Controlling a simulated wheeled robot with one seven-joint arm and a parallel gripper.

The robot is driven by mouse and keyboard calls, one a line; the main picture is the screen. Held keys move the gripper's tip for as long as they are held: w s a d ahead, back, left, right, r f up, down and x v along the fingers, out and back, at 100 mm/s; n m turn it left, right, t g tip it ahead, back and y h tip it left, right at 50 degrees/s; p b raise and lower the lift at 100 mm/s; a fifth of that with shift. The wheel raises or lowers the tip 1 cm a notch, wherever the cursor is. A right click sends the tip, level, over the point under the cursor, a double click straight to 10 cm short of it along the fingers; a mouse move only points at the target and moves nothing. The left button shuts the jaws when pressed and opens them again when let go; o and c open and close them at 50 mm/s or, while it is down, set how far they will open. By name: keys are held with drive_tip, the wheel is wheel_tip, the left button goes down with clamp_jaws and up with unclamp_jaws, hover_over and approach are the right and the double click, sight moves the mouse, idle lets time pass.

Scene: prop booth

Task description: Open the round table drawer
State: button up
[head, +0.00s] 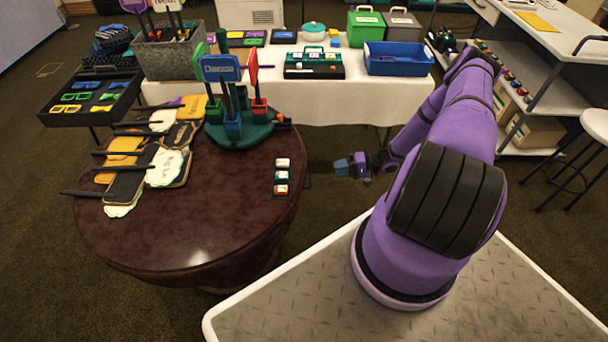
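The round table (200,245) is dark, glossy wood and stands at the left in the head view. No drawer front can be made out clearly. A small dark piece (307,181) juts from the table's right edge and may be a drawer handle. My gripper (343,167) is just right of that edge, apart from it, with its blue-grey fingertips pointing left toward the table. The fingers are too small to tell whether they are open or shut. I see nothing held in them.
Paddle-shaped signs (125,185) lie on the table's left side. A green round stand (240,134) holds upright signs at the back. Several small blocks (282,178) sit near the right edge. A white-clothed table (385,100) stands behind. Floor between is clear.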

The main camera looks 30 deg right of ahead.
sight(310, 176)
drive_tip(key=shift+m+t, duration=0.3)
drive_tip(key=shift+t, duration=0.2)
drive_tip(key=x, duration=0.4)
drive_tip(key=f+x, duration=0.1)
drive_tip(key=x, duration=0.6)
drive_tip(key=shift+a+f, duration=0.3)
drive_tip(key=shift+f, duration=0.15)
clamp_jaws()
